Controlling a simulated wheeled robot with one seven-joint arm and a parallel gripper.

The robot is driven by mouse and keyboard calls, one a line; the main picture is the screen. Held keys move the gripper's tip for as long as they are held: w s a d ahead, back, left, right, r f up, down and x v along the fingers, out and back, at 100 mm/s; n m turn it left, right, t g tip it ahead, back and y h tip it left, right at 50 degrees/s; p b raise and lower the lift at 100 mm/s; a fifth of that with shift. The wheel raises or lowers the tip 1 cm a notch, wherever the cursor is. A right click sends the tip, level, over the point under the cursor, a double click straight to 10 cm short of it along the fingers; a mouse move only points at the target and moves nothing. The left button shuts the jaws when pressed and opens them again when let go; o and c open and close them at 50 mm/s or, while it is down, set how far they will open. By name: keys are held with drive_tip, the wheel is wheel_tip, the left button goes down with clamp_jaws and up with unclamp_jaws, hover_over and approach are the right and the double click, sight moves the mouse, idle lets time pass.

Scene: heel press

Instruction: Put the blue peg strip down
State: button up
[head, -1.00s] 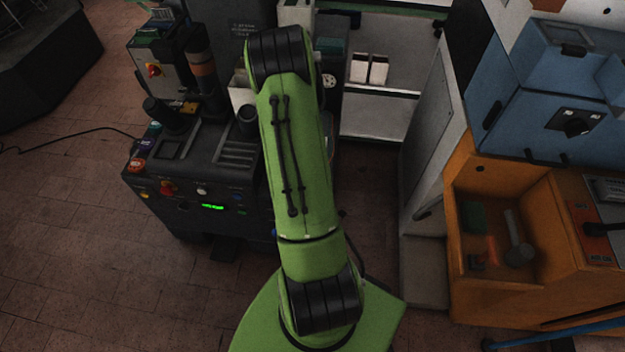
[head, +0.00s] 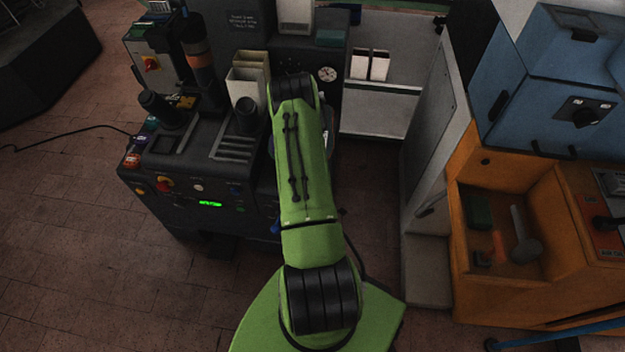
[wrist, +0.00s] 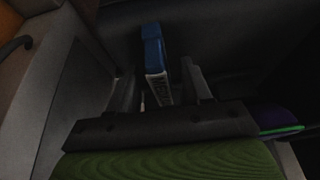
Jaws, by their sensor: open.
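In the wrist view the blue peg strip (wrist: 153,50) stands out between the two dark fingers of my gripper (wrist: 160,76). It has a blue top and a paler, patterned lower side. My gripper is open, with a finger on either side of the strip. A gap shows on the left side; I cannot tell whether the right finger touches it. What lies under the strip is too dark to make out. In the head view my arm hides the gripper. A small blue patch (head: 276,225) shows beside my arm; I cannot tell whether it is the strip.
A dark machine (head: 205,205) with buttons and a green display stands left of my arm. A white-walled rack (head: 375,110) is behind. An orange bench (head: 500,290) with a tool tray and a blue box (head: 550,110) stand at right.

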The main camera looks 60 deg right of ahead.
drive_tip(key=shift+r, duration=0.1)
clamp_jaws()
drive_tip(key=shift+r, duration=0.15)
drive_tip(key=shift+a+r, duration=0.2)
drive_tip(key=s+a, duration=0.3)
drive_tip(key=a, duration=0.5)
drive_tip(key=s+a+b, duration=0.1)
drive_tip(key=s+a, duration=0.3)
drive_tip(key=a, duration=0.4)
drive_tip(key=shift+b, duration=0.3)
